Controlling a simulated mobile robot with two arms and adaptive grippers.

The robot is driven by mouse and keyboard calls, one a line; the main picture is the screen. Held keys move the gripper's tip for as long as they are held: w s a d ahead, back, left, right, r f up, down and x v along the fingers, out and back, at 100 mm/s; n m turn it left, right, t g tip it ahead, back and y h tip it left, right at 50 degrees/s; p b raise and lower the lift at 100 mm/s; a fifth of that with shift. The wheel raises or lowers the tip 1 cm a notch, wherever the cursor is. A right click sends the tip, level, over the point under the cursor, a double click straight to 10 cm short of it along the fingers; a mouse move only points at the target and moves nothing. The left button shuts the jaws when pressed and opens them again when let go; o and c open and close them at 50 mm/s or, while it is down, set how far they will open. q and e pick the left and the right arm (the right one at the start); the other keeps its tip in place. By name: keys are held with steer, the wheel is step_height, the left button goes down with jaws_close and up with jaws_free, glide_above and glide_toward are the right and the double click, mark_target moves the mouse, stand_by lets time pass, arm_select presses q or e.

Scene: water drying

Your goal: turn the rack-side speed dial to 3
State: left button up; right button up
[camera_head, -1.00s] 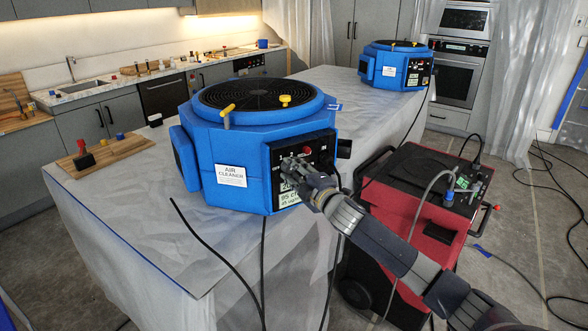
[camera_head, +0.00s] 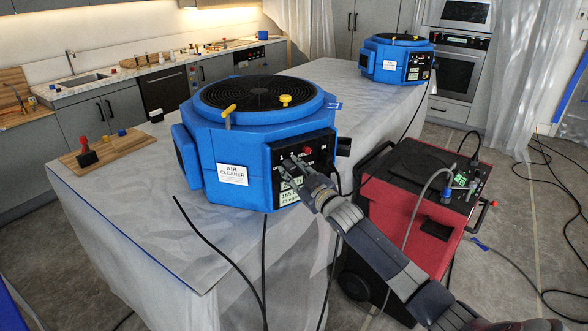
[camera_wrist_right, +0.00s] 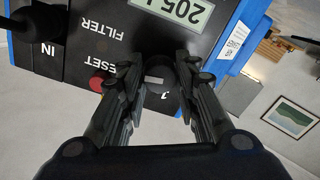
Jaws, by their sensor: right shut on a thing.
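The near blue air cleaner (camera_head: 240,130) stands on the covered island, with a black control panel (camera_head: 315,150) on its right-hand face. My right gripper (camera_head: 290,170) is at the left part of this panel, shut on a dark round dial. In the right wrist view, the dial (camera_wrist_right: 160,74) sits between my two fingertips, which partly hide it. A small white numeral shows beside it, too unclear to read surely. The red reset button (camera_wrist_right: 99,81) is just left of the fingers, and the grey readout (camera_wrist_right: 187,16) is above. My left gripper is not in view.
A second blue air cleaner (camera_head: 398,60) stands at the island's far end. A red wheeled machine (camera_head: 425,225) with a hose stands right of the island, close to my right arm. Cables hang down the island's front. A wooden board (camera_head: 110,150) lies at left.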

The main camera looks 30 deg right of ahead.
steer(key=shift+f+m, duration=0.1)
steer(key=shift+m, duration=0.9)
steer(key=o, duration=1.1)
steer(key=shift+c, duration=0.2)
steer(key=shift+s, duration=0.1)
steer(key=s, duration=1.2)
steer(key=shift+a, duration=0.25)
steer(key=shift+f, duration=0.1)
